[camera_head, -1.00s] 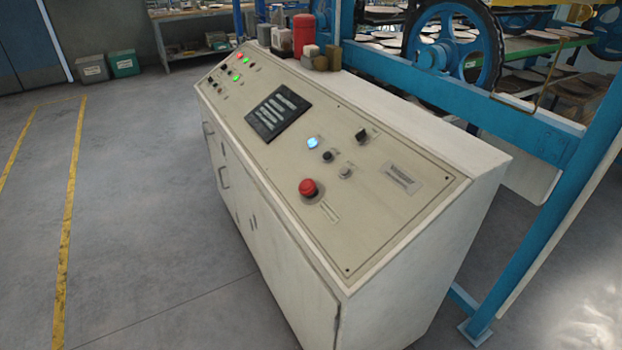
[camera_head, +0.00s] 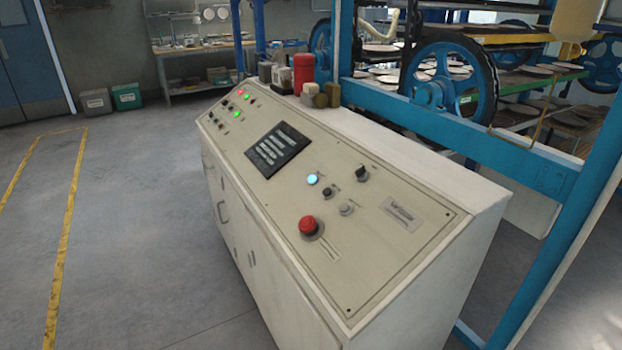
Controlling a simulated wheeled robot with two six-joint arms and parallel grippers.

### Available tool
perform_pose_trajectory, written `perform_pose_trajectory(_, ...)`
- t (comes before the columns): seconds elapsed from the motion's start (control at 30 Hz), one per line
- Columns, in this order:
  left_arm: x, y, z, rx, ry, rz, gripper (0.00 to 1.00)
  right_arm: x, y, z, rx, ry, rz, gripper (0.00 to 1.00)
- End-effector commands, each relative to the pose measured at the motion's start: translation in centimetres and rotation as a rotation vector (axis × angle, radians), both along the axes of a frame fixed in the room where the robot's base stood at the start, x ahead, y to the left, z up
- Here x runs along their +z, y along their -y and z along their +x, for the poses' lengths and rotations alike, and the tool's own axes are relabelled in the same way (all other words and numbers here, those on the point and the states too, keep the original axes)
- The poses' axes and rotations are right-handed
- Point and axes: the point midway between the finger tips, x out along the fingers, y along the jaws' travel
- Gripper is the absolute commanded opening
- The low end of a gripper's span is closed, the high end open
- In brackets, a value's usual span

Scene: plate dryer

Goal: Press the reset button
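A beige control cabinet (camera_head: 265,262) stands in the middle of the head view, with a sloped control panel (camera_head: 400,262) on top. On the panel are a lit blue button (camera_head: 312,179), a small black knob (camera_head: 327,193), a grey button (camera_head: 347,209) and a black selector knob (camera_head: 362,174). A large red mushroom button (camera_head: 308,225) sits nearer the front edge. The button labels are too small to read, so I cannot tell which is the reset button. Neither of my grippers is in view.
A dark display (camera_head: 278,148) and several small lit indicators sit farther along the panel. A red canister (camera_head: 303,70) and small blocks stand on the cabinet's back ledge. A blue machine frame (camera_head: 480,140) stands behind and right. Open floor (camera_head: 140,230) lies to the left.

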Motion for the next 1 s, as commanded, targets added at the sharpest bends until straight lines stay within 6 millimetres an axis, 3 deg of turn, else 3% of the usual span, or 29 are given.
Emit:
perform_pose_trajectory(0.03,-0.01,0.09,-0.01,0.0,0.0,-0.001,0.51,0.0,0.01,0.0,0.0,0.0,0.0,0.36)
perform_pose_trajectory(0.43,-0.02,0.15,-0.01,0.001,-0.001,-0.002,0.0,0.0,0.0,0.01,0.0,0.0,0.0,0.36)
perform_pose_trajectory(1.0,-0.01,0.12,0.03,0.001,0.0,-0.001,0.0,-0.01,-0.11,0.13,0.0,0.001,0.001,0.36)
